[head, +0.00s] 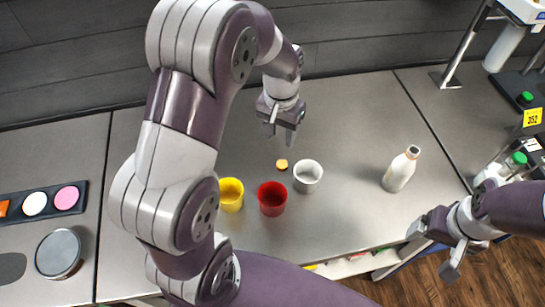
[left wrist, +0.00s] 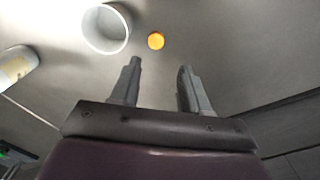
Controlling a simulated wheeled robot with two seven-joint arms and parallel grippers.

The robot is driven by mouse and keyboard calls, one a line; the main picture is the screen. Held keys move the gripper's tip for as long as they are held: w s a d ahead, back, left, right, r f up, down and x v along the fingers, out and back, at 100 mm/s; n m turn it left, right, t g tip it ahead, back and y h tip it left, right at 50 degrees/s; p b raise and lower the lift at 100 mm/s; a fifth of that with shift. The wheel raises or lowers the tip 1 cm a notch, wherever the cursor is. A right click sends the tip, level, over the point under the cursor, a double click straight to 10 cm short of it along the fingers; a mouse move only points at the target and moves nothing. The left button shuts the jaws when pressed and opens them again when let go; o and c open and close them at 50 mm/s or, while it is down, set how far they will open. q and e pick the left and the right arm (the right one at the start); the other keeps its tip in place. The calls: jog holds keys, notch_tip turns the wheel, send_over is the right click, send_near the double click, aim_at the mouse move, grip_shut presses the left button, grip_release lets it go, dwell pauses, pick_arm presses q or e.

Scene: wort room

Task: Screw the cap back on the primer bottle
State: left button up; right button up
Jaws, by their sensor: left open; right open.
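The white primer bottle (head: 398,172) stands on the grey bench at the right, its top uncapped with a brownish mouth. Part of it shows at the left edge of the left wrist view (left wrist: 14,68). A small orange-yellow cap (head: 281,164) lies on the bench behind the cups; it also shows in the left wrist view (left wrist: 156,41). My left gripper (head: 280,138) is open and empty, above the bench just behind the cap. In the left wrist view the cap is beyond the fingertips (left wrist: 160,66). My right gripper (head: 433,250) is open and empty at the bench's front edge, in front of the bottle.
A white cup (head: 308,177), a red cup (head: 272,199) and a yellow cup (head: 231,195) stand close to the cap. A dark tray with coloured discs (head: 72,196) and a round tin (head: 58,254) are at the left. Green-capped bottles (head: 515,161) are at the far right. Bench between white cup and bottle is clear.

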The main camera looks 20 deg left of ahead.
pick_arm(q)
jog(key=d, duration=0.1)
send_over(281, 165)
notch_tip(281, 165, down, 6)
jog(key=shift+f+p, duration=0.15)
jog(key=shift+p, duration=0.25)
jog(key=shift+w+d+f, duration=0.1)
jog(key=shift+d+f, duration=0.1)
jog(key=shift+f, duration=0.35)
jog(key=shift+a, duration=0.2)
pick_arm(e)
jog(key=shift+w+d+r, duration=0.25)
jog(key=shift+d+r, duration=0.05)
jog(key=shift+r, duration=0.05)
